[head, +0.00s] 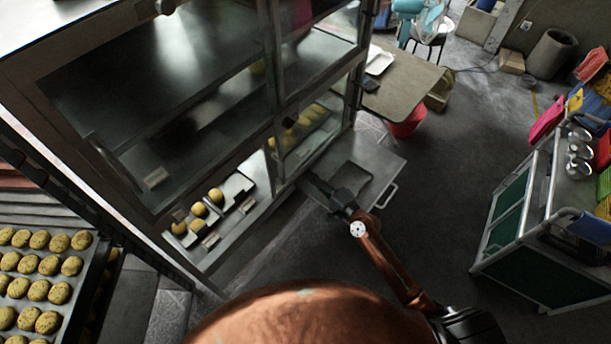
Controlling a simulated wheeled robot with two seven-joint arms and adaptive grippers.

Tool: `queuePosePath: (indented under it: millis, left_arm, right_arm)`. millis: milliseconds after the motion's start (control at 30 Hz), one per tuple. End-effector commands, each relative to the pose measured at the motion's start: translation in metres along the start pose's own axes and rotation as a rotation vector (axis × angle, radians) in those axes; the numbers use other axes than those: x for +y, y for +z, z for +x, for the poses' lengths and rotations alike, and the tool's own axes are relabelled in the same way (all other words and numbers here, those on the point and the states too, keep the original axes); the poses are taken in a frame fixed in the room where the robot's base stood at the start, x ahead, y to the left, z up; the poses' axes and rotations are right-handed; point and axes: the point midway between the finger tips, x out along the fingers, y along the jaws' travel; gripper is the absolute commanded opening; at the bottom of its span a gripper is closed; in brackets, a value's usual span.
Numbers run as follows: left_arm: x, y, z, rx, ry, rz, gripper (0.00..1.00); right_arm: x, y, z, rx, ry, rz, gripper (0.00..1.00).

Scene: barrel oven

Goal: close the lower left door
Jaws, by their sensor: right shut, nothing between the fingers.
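The glass-fronted metal cabinet (272,60) fills the upper left of the head view. Its lower left compartment (238,215) shows buns on trays, with no door panel visible across its front. A flat grey metal panel with a light bar handle (387,195) sticks out low at the cabinet's right; I cannot tell if it is the lower left door. My right gripper (312,183) is shut and empty, low beside the cabinet's lower edge and at the near left edge of this panel. I cannot tell whether it touches the panel. My left gripper is not in view.
A rack tray of buns (52,282) stands at the left. A green-sided cart (535,215) with metal bowls is at the right. A table (408,88) and a red bin (408,124) stand behind the panel. Dark floor (440,190) is clear between panel and cart.

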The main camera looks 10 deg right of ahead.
Motion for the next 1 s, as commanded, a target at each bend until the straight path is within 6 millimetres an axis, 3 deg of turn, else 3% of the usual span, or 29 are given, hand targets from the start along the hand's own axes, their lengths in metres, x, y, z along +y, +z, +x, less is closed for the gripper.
queuePosePath:
  millis: [467, 700, 1000]
  left_arm:
    - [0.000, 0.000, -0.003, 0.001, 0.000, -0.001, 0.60]
    - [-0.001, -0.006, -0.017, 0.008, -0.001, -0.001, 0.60]
    - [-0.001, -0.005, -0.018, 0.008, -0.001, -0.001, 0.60]
  right_arm:
    - [0.000, 0.000, 0.090, 0.000, 0.001, -0.005, 0.00]
    - [0.000, 0.030, 0.075, 0.001, 0.002, -0.004, 0.00]
    - [0.002, 0.037, 0.071, 0.002, 0.003, -0.005, 0.00]
